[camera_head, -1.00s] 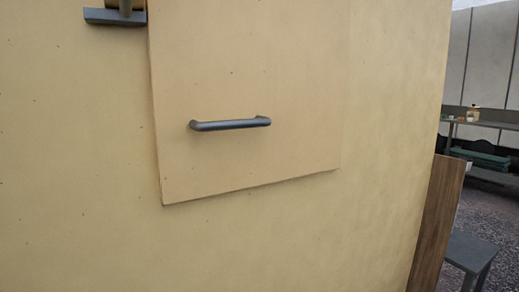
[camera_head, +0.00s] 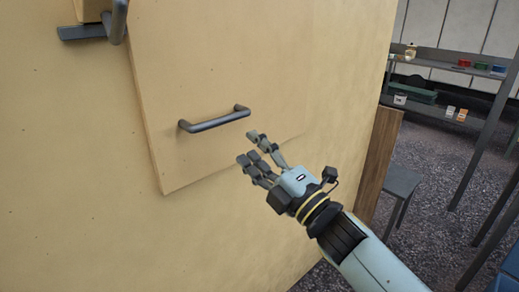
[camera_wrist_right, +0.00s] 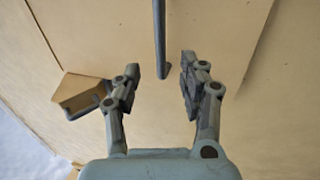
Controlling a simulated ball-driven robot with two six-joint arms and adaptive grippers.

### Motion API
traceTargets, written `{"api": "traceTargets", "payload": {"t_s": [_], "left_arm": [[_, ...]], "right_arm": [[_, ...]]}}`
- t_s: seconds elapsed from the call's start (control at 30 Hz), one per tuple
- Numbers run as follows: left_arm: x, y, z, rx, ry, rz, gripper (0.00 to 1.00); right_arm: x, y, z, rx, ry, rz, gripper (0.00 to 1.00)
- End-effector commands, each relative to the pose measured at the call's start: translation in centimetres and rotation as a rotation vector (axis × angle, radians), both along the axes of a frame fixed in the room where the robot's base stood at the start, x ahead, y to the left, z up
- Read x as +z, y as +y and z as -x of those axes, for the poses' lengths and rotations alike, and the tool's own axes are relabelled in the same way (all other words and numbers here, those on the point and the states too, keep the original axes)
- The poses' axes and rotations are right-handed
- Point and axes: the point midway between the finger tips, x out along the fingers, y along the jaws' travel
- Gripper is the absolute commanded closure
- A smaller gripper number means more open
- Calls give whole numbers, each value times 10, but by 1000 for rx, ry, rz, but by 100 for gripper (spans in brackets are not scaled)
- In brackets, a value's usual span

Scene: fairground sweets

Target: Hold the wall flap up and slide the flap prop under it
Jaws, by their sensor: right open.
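The wall flap (camera_head: 200,80), a flat tan panel, hangs down against the wall, with a dark grey bar handle (camera_head: 214,122) near its lower edge. My right gripper (camera_head: 249,147) is open and empty, just below and right of the handle. In the right wrist view, the handle (camera_wrist_right: 160,38) lies ahead between the two spread fingers, apart from them. A tan block with a dark handle, seemingly the flap prop (camera_head: 92,9), sits on a grey ledge at the upper left, cut off by the frame. It also shows in the wrist view (camera_wrist_right: 82,91). My left gripper is not in view.
The tan wall (camera_head: 70,180) fills the left. A brown wooden board (camera_head: 380,165) leans at its right edge beside a grey stool (camera_head: 402,180). Metal shelves (camera_head: 440,110) with small goods stand farther right over gravel.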

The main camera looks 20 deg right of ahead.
Motion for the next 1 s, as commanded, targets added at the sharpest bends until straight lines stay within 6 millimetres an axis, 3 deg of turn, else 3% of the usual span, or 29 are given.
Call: {"api": "traceTargets", "payload": {"t_s": [0.6, 1.0], "left_arm": [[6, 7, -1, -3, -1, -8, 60], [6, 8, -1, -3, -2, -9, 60]], "right_arm": [[22, 25, -68, 0, 1, -2, 58], [25, 28, -77, 0, 2, 0, 58]]}}
